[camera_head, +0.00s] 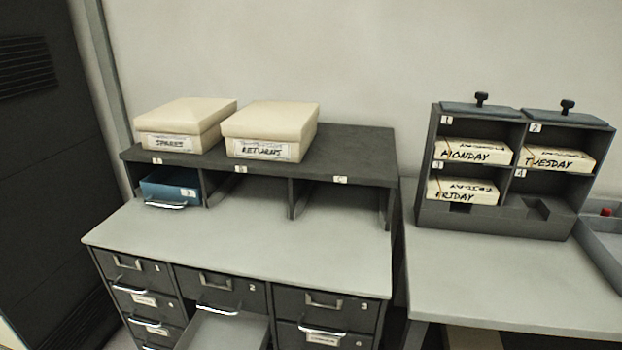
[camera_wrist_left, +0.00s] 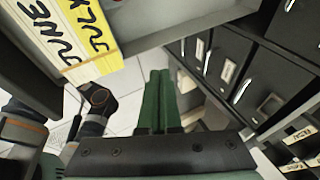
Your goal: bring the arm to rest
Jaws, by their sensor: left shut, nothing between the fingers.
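My left gripper (camera_wrist_left: 158,78) shows in the left wrist view. Its two green fingers are pressed together with nothing between them. They hang in free space above a pale tiled floor, beside dark drawer fronts (camera_wrist_left: 224,72). Neither gripper shows in the head view, and my right gripper is in neither view.
A rack (camera_head: 500,218) holds labelled card decks. Yellow and white cards (camera_wrist_left: 85,35) show near the left gripper.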

